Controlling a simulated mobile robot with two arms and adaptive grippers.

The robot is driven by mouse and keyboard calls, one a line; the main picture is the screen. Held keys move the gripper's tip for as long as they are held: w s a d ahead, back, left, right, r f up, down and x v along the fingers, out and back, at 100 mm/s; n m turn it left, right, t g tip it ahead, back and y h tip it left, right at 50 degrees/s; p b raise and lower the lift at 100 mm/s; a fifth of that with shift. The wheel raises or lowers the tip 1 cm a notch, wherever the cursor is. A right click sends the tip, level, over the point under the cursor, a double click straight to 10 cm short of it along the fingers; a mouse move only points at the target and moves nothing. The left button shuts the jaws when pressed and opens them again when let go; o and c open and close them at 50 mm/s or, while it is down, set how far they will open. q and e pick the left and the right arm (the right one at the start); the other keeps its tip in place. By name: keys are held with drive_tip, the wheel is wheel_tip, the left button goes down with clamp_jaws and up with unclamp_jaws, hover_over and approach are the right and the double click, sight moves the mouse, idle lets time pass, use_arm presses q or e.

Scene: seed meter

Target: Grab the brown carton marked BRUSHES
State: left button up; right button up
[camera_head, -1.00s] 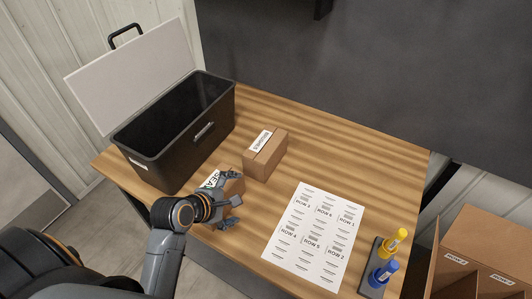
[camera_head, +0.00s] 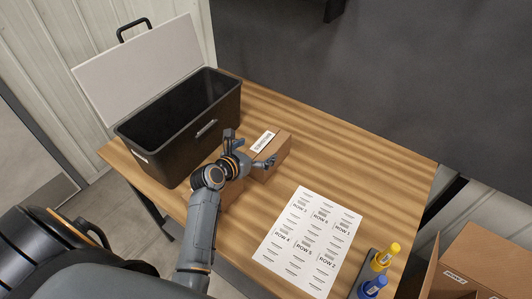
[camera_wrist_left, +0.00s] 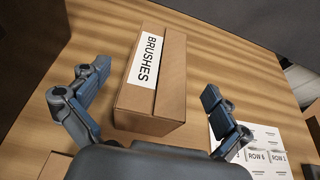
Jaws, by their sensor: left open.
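The brown carton marked BRUSHES (camera_head: 281,149) lies on the wooden table, right of the black bin. In the left wrist view the carton (camera_wrist_left: 158,98) is upper centre, with its white label readable on top. My left gripper (camera_head: 249,148) is open and empty at the carton's near left side. In the wrist view its two fingers (camera_wrist_left: 156,82) stand apart, one on each side of the carton's near end, with visible gaps. My arm hides part of the carton in the head view. My right gripper is not in view.
A second brown carton (camera_head: 232,191) sits partly hidden under my left wrist. The open black bin (camera_head: 172,160) stands to the left. A printed sheet of rows (camera_head: 308,241) lies to the right. Yellow (camera_head: 385,257) and blue (camera_head: 373,286) bottles stand at the right edge.

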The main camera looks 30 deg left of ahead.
sight(269, 143)
use_arm(q)
drive_tip(key=shift+w+d+f, duration=0.15)
drive_tip(key=shift+w+d, duration=0.15)
drive_tip(key=shift+w, duration=0.15)
drive_tip(key=shift+w+d, duration=0.15)
drive_tip(key=shift+w, duration=0.15)
drive_tip(key=w+f, duration=0.2)
drive_tip(key=w, duration=0.1)
drive_tip(key=shift+w+a+p, duration=0.2)
drive_tip(key=shift+p, duration=0.15)
drive_tip(key=shift+w+f, duration=0.15)
drive_tip(key=shift+w, duration=0.15)
drive_tip(key=shift+w+d, duration=0.1)
drive_tip(key=c, duration=1.4)
drive_tip(key=shift+c, duration=1.2)
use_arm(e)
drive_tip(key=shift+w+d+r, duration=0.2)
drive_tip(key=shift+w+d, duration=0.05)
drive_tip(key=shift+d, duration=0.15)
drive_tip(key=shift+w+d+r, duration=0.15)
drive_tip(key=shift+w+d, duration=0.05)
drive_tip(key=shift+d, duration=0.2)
